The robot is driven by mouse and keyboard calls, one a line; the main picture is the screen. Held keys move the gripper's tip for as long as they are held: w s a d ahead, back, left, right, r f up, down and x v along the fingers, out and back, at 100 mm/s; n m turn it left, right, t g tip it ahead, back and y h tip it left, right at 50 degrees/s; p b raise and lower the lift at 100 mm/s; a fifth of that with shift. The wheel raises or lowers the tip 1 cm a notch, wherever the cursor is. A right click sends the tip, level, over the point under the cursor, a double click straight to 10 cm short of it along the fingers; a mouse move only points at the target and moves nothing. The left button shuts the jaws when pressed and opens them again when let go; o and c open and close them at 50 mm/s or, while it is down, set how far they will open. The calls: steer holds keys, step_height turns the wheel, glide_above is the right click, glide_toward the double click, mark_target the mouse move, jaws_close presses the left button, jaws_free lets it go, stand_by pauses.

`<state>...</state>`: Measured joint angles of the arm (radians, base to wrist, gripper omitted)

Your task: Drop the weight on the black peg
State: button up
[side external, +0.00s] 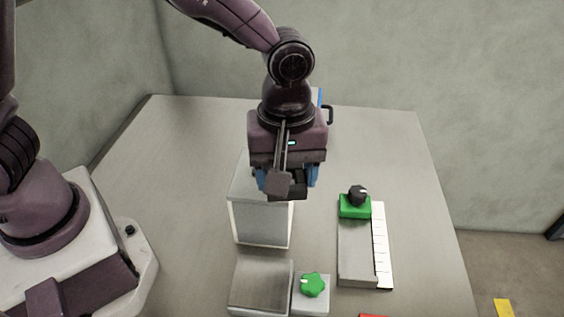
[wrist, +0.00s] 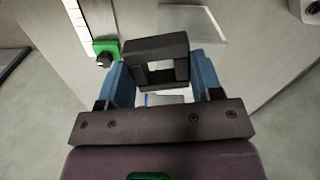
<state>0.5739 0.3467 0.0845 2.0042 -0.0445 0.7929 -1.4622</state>
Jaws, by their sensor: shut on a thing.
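My gripper (side external: 286,180) has blue fingers and is shut on a dark, square, ring-like block, which I take to be the weight (side external: 296,184). In the wrist view the weight (wrist: 157,47) sits between the blue fingers, with an opening through its middle. My gripper holds it in the air over or in front of the pale box; the exact height is hard to tell. I cannot make out a separate black peg in either view; it may be hidden behind my gripper. A black knob (side external: 357,194) stands on a green block, right of my gripper.
A pale box (side external: 262,222) stands below my gripper. The green block (side external: 354,209) sits on a grey rail (side external: 357,255) beside a white scale (side external: 381,245). A green knob (side external: 313,285) and a grey sloped block (side external: 260,285) are at the front. The table's left part is clear.

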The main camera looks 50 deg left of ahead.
steer(key=w+a+n, duration=0.3)
steer(key=w+a, duration=0.5)
steer(key=a, duration=0.2)
steer(key=w+a+n, duration=0.4)
steer(key=w+a, duration=0.3)
steer(key=a, duration=0.4)
steer(key=f, duration=0.9)
steer(key=d+f, duration=0.1)
steer(key=f, duration=0.3)
steer(key=shift+f, duration=2.55)
steer(key=o, duration=1.1)
steer(key=shift+f, duration=0.15)
steer(key=shift+o, duration=0.2)
step_height(320, 180, up, 12)
steer(key=shift+r, duration=0.25)
